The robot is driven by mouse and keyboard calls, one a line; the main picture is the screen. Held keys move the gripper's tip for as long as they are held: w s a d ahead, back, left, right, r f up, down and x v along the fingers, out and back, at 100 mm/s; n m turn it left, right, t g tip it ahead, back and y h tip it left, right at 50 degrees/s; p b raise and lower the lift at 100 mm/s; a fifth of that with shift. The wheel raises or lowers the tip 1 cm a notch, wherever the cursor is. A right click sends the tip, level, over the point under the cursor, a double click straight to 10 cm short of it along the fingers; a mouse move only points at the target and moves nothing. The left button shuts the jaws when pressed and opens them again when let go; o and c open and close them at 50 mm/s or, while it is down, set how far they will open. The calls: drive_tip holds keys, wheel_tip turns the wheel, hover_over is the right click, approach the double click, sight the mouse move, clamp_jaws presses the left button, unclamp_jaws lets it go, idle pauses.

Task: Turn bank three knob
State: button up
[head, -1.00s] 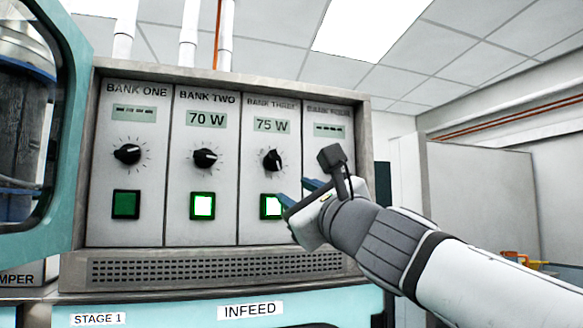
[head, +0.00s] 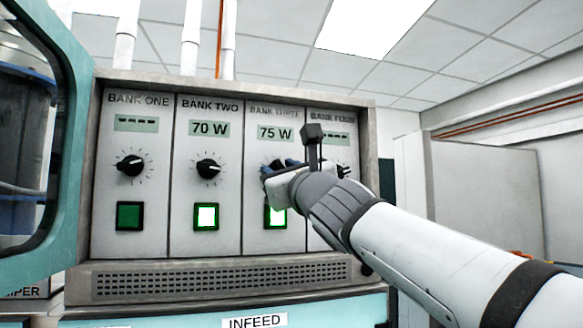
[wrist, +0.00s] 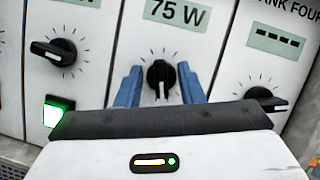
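The bank three knob (wrist: 160,78) is black with a white pointer mark, on the panel under a 75 W display (wrist: 179,13). In the wrist view its pointer is about straight down. My gripper (wrist: 158,88) is open, its blue fingers on the left and right of the knob with a gap on each side. In the head view my gripper (head: 281,168) is at the bank three panel and hides most of the knob. The lit green bank three button (head: 275,216) shows partly below my gripper.
The bank two knob (head: 208,169), with a 70 W display and lit button, is to the left. The bank one knob (head: 130,165) is farther left, its button dark. The bank four knob (wrist: 265,100) is close to my right finger. A teal-framed door (head: 72,150) stands at far left.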

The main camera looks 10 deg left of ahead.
drive_tip(key=shift+c, duration=0.2)
clamp_jaws()
drive_tip(key=shift+d+r, duration=0.1)
drive_tip(key=shift+r+n+g+p, duration=0.15)
drive_tip(key=shift+n+g+p, duration=0.15)
drive_tip(key=shift+n+p, duration=0.75)
drive_tip(key=shift+f+n+g+y+p, duration=0.25)
drive_tip(key=shift+n+g+y+p, duration=0.4)
drive_tip(key=shift+n, duration=0.6)
drive_tip(key=shift+o, duration=0.2)
unclamp_jaws()
